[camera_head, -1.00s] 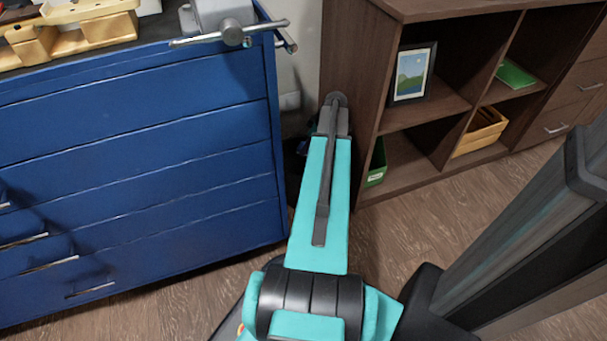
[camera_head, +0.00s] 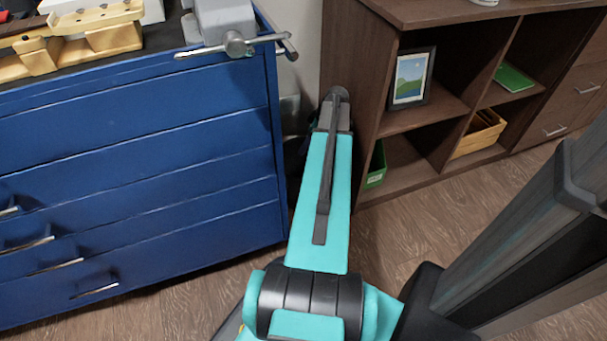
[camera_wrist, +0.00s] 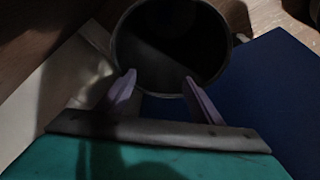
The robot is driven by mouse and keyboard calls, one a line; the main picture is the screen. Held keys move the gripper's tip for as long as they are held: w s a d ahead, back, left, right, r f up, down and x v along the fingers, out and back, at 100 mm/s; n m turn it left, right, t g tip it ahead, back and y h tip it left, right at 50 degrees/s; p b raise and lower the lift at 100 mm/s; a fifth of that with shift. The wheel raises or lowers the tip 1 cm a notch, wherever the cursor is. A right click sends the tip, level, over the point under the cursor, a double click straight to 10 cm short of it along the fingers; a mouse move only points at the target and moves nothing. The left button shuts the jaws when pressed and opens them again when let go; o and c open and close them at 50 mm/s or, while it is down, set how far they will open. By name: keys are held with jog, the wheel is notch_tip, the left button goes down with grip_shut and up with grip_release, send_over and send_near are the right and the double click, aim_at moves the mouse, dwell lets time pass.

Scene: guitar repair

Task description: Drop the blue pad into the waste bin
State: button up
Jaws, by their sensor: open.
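The waste bin (camera_wrist: 222,30) shows in the wrist view as a round, dark, open-topped container at the top middle. Its inside is too dark to make out any contents. My gripper (camera_wrist: 160,76) is open, with its two pale fingers apart over the near part of the bin's mouth. Nothing shows between the fingers. I cannot make out the blue pad in either view. In the head view my arm reaches into the gap between the blue cabinet and the brown shelf, and my gripper is hidden there.
The blue drawer cabinet (camera_head: 140,150) stands close on the left of my arm, with a vise (camera_head: 225,25) on its top corner. The brown shelf (camera_head: 352,60) stands close on the right, holding a picture frame (camera_head: 411,78) and a wooden box (camera_head: 479,133). Open floor (camera_head: 400,230) lies in front.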

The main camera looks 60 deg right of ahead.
jog(key=s+a+r+p, duration=0.1)
jog(key=s+a+p, duration=0.5)
jog(key=s+a, duration=0.3)
jog(key=shift+a+r, duration=0.15)
jog(key=shift+a, duration=1.75)
jog(key=shift+s, duration=0.1)
